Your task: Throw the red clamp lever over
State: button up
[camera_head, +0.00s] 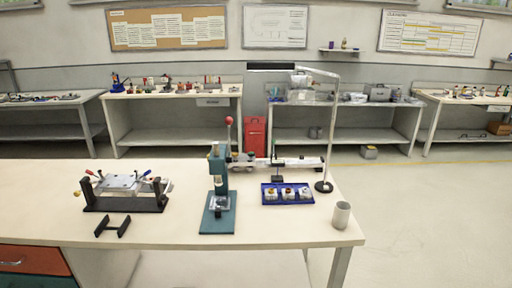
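A clamping fixture (125,204) with a black base and a pale plate stands on the left part of the near table. A small red-tipped lever (89,172) sticks up and outward at its left end. A blue-tipped lever (147,173) rises near its right end, with a bit of red low beside it. The levers are too small to tell their exact clamp position. My gripper is not in this view, and nothing of it shows near the fixture.
A green press (217,195) with a red-ball lever (229,121) stands right of the fixture. A blue tray (287,194), a desk lamp (323,186) and a grey cup (341,215) are further right. A black H-shaped piece (113,226) lies in front of the fixture.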

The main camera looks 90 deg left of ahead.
aim_at(89, 172)
jog(key=k, duration=0.15)
jog(key=u, duration=3.95)
jog(key=i, duration=1)
jog(key=u, duration=1.75)
jog(key=k, duration=0.7)
jog(key=z, duration=0.45)
